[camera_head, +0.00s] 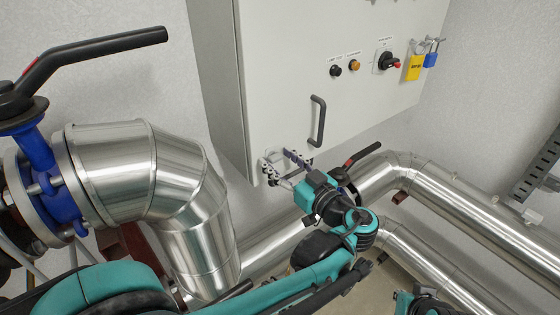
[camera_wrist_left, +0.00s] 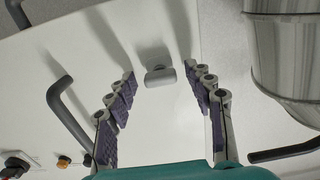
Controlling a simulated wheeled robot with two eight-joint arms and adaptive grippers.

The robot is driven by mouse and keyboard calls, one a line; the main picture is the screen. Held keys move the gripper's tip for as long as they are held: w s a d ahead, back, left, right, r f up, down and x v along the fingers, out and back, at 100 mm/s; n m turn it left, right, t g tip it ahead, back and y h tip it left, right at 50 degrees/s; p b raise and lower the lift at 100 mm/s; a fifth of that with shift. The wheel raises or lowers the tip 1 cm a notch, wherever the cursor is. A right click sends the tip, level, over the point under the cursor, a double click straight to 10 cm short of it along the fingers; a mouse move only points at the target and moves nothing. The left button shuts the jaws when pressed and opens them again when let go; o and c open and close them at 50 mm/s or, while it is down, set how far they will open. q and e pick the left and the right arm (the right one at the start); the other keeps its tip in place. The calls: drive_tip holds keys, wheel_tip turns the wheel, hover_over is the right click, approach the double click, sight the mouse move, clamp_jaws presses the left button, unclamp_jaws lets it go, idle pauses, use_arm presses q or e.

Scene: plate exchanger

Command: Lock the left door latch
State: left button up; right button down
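The left door latch is a small grey handle (camera_wrist_left: 159,75) on the white cabinet door (camera_head: 300,100), near its lower left corner. In the left wrist view it shows between my fingertips, a little apart from both fingers. My left gripper (camera_head: 280,164) is open and empty, its fingers spread on either side of the latch; it also shows in the left wrist view (camera_wrist_left: 158,84). In the head view the fingers largely hide the latch. I cannot tell the exact gap in depth. My right gripper does not show; only a teal and black arm part is at the bottom edge.
A dark door handle (camera_head: 317,121) is close above and right of my left gripper. A silver pipe (camera_head: 180,175) and a black lever (camera_head: 95,52) are at the left.

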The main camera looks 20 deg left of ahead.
use_arm(q)
drive_tip(key=c, duration=1)
drive_tip(key=shift+o, duration=0.2)
drive_tip(key=shift+m, duration=0.3)
drive_tip(key=m, duration=0.3)
drive_tip(key=shift+m, duration=0.3)
drive_tip(key=m, duration=0.4)
drive_tip(key=shift+m, duration=0.3)
drive_tip(key=m, duration=0.4)
drive_tip(key=shift+m+b, duration=0.3)
drive_tip(key=shift+m, duration=2.2)
